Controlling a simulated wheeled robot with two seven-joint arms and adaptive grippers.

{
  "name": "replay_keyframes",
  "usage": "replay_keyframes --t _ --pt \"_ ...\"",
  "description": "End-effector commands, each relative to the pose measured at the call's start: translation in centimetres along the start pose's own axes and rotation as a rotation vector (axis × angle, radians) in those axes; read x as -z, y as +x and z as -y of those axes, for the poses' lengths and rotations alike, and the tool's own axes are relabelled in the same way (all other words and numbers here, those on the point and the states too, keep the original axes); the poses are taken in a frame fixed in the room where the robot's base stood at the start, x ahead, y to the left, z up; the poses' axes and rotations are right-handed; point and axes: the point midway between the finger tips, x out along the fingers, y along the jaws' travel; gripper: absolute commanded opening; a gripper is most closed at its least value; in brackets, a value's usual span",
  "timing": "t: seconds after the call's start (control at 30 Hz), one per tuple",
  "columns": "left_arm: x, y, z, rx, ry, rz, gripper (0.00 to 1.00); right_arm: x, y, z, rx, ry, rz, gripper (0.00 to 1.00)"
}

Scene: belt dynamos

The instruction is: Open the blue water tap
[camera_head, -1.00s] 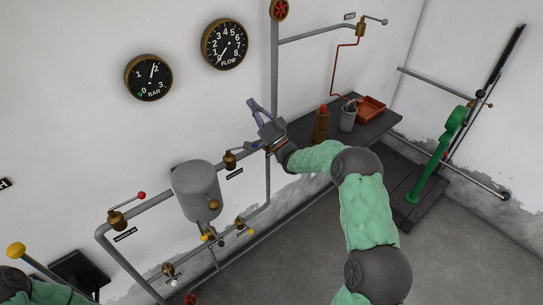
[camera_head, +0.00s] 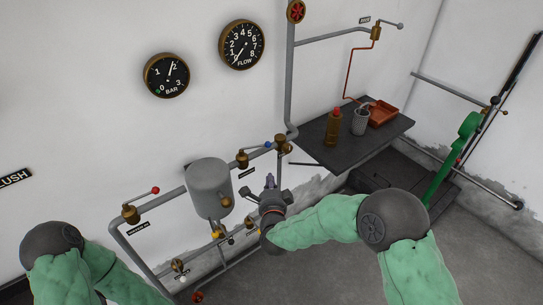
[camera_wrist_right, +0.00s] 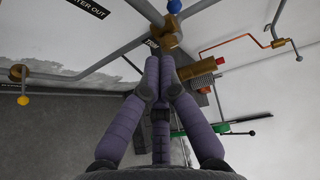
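The blue water tap's small blue knob (camera_head: 267,145) shows in the head view on the wall pipe, between two brass fittings. In the right wrist view a blue ball (camera_wrist_right: 174,6) is at the top edge, above a brass valve (camera_wrist_right: 165,38). My right gripper (camera_head: 270,182) is below the blue knob in the head view, apart from it. In the right wrist view its fingertips (camera_wrist_right: 159,65) are close together just below the brass valve, with nothing visible between them. My left arm shows at the lower left of the head view; its gripper is out of sight.
A grey tank (camera_head: 209,187) and a red-knobbed lever (camera_head: 155,190) are left of my right gripper. Two gauges hang above.

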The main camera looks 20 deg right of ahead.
Motion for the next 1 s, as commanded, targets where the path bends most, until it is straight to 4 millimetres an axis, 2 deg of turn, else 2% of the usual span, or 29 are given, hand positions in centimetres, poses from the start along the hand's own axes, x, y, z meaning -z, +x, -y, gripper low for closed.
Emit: replay_keyframes --t 0.47,0.6,0.8,1.0 --pt "0.1 1.7 0.6 0.0 0.0 0.0 0.4 0.1 8.8 -0.1 0.002 -0.001 -0.001 0.0" --pt "0.1 2.0 0.7 0.0 0.0 0.0 0.4 0.1 10.7 0.6 0.005 -0.001 -0.001 0.0" --pt "0.1 2.2 0.8 0.0 0.0 0.0 0.4 0.1 12.3 1.2 0.004 -0.001 0.0 0.0" --pt "0.1 2.2 0.8 0.0 0.0 0.0 0.4 0.0 12.6 1.4 0.003 -0.001 0.0 0.0"
